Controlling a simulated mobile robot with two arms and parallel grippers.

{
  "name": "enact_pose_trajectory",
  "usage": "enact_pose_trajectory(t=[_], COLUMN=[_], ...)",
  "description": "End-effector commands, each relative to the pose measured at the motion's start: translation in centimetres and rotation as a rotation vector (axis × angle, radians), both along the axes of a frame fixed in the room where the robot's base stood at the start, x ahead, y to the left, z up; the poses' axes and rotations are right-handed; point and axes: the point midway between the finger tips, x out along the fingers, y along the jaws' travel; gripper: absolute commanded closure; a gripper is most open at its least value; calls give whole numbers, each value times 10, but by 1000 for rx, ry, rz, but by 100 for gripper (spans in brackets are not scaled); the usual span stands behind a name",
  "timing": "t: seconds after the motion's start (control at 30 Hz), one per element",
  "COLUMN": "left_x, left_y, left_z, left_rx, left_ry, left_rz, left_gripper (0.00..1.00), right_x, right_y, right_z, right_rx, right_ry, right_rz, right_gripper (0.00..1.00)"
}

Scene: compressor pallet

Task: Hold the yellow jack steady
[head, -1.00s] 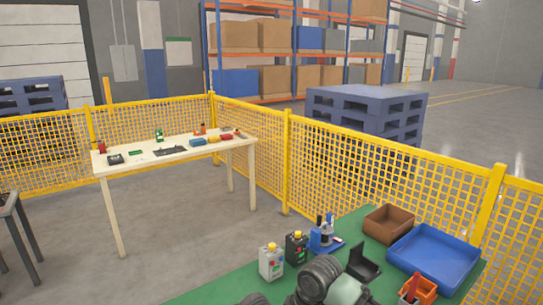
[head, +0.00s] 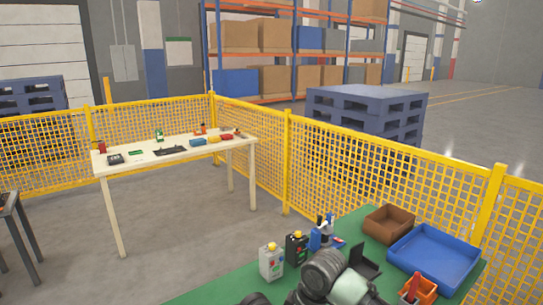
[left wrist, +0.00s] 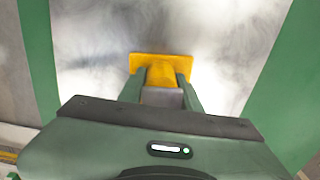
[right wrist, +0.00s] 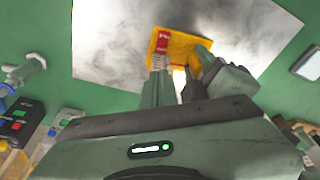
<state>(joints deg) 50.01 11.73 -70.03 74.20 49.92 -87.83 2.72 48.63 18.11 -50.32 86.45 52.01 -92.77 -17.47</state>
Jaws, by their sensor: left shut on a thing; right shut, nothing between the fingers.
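The yellow jack (left wrist: 160,62) shows in the left wrist view over a mottled grey-white plate (left wrist: 95,35). My left gripper (left wrist: 163,90) is shut on it, one finger on each side. In the right wrist view the jack (right wrist: 185,46) has a red label with pale marks on its left side. My right gripper (right wrist: 173,75) is shut and empty just in front of the jack; whether its tips touch it I cannot tell. A grey-green part, apparently my left gripper (right wrist: 215,75), reaches the jack's right side. The head view shows neither the jack nor the gripper tips.
On the green table (head: 215,287) stand a grey box with a yellow button (head: 271,262), a black one (head: 296,247), a blue holder (head: 322,235), a brown bin (head: 389,223), a blue tray (head: 437,253) and an orange bin (head: 418,290). Yellow fencing (head: 375,190) stands behind.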

Motion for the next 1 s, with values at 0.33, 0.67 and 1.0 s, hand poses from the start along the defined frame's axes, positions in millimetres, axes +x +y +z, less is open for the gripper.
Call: enact_pose_trajectory(t=[0.33,0.67,1.0], left_x=[-1,-1,0], left_y=[0,0,0], left_z=[-1,-1,-1], left_rx=[-2,-1,0], left_ry=[2,2,1], left_rz=[0,1,1], left_gripper=[100,100,41], right_x=[0,0,0], right_y=[0,0,0], right_z=[35,36,36], right_rx=[-1,-2,-2], right_ry=[0,1,1], right_rz=[0,0,0], right_gripper=[100,100,100])
